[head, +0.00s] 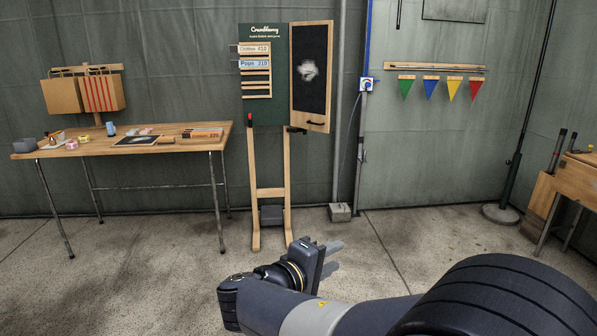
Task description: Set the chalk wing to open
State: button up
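The chalk wing (311,90) is a black panel in a light wood frame with a white chalk smudge. It stands out to the right of the green menu board (261,31), leaving that board's slats uncovered. Its right edge looks slightly taller, so it seems angled somewhat toward me; the exact angle is hard to tell. A dark handle (316,124) is on its bottom rail. My gripper (334,256) is low over the floor, in front of the stand and well away from the wing. Its two grey fingers look apart, with nothing between them.
The wooden stand legs (254,190) rise from the floor. A table (190,144) with small goods is at left. A grey pole (339,180) stands just right of the wing. The floor before the stand is clear.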

aim_at(311, 51)
jog(key=i, duration=0.9)
jog(key=i+u, duration=0.1)
jog(key=i, duration=0.75)
jog(key=i+l, duration=0.15)
jog(key=i, duration=0.75)
jog(key=i+l+u, duration=0.1)
jog(key=i, duration=0.75)
